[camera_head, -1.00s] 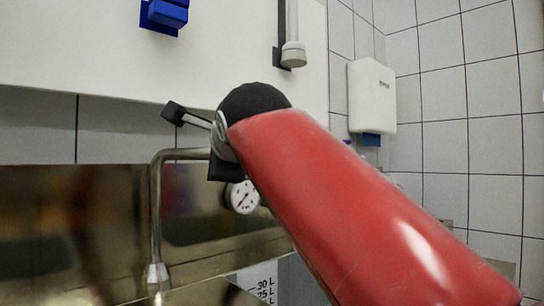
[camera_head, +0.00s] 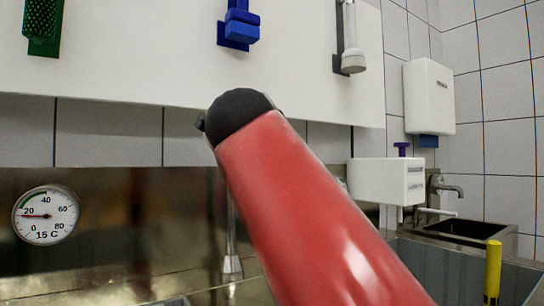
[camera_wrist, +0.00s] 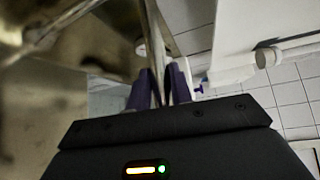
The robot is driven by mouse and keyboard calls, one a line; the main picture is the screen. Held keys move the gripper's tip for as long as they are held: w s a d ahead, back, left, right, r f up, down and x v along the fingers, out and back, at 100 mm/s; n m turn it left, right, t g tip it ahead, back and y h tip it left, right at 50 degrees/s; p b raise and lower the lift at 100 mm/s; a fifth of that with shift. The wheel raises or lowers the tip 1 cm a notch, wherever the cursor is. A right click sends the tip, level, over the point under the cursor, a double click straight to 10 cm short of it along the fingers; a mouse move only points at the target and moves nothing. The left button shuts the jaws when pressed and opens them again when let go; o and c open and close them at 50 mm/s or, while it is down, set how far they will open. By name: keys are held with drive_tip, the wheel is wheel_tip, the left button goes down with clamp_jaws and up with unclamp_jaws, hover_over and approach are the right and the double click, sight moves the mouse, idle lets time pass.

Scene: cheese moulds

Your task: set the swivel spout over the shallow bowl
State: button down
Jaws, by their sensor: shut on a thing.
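The swivel spout (camera_head: 231,235) is a thin metal pipe rising from a collar above the steel basin in the head view. Its upper part is hidden behind my red arm. In the wrist view the purple fingers of my gripper (camera_wrist: 160,88) are shut on the metal spout pipe (camera_wrist: 154,42), which runs up between them. My gripper is hidden behind my arm in the head view. I cannot make out the shallow bowl in either view.
A round temperature dial (camera_head: 46,215) is on the steel back panel at left. Blue (camera_head: 238,27) and green tools hang above.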

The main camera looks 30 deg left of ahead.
drive_tip(key=c, duration=1.3)
unclamp_jaws()
drive_tip(key=shift+o, duration=0.2)
drive_tip(key=b+v, duration=0.2)
drive_tip(key=v, duration=0.5)
drive_tip(key=shift+s+b, duration=0.3)
drive_tip(key=shift+s, duration=0.05)
drive_tip(key=shift+d, duration=0.1)
